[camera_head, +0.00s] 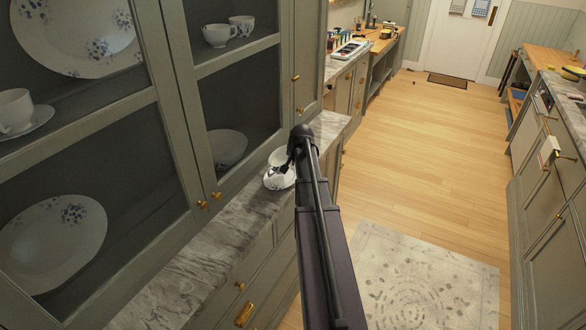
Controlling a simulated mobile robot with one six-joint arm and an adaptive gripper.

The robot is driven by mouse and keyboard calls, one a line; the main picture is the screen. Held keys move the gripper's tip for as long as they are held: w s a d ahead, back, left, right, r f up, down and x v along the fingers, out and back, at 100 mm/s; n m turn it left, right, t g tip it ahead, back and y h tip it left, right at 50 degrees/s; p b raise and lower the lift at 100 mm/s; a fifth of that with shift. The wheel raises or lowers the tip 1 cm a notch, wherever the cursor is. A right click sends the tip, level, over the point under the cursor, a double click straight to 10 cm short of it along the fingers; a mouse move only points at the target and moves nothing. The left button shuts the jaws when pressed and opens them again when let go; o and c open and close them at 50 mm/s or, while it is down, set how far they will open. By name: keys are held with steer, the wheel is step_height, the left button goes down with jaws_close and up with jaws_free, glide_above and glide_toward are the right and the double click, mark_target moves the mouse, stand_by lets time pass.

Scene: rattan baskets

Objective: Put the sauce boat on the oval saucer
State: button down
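On the grey marble counter, a small white dish with dark marks (277,183) lies at the left of my arm's end. It may be the oval saucer. Just behind it, a white rounded piece (277,155) shows in part and may be the sauce boat. The two overlap in this view, so I cannot tell whether they touch or one rests on the other. My gripper (287,168) is small and dark, pointing down in front of them. It hides part of both. I cannot tell whether its fingers are open or touch either piece.
A glass-fronted cabinet (205,185) with plates and cups stands close on the left, above the marble counter (215,245). The near part of this counter is bare. The wooden floor (430,150) to the right is open, with a patterned rug (425,285) on it.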

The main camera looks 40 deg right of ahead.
steer(key=shift+a+f+b, duration=0.15)
steer(key=shift+f+b, duration=1.65)
steer(key=c, duration=0.8)
jaws_free()
steer(key=shift+r, duration=0.15)
steer(key=p+v, duration=1)
steer(key=v, duration=0.2)
steer(key=shift+p, duration=0.35)
steer(key=shift+a, duration=0.2)
steer(key=s+a+f+n+g+y, duration=0.2)
steer(key=a+n, duration=0.4)
steer(key=a, duration=1.6)
steer(key=s+a+n+g, duration=0.1)
steer(key=s+a+n, duration=0.2)
steer(key=a, duration=0.6)
steer(key=s+a+n+g, duration=0.2)
steer(key=s+a, duration=0.4)
steer(key=a, duration=0.3)
steer(key=shift+s+f+n, duration=0.25)
steer(key=shift+s+n, duration=0.1)
steer(key=shift+n, duration=0.25)
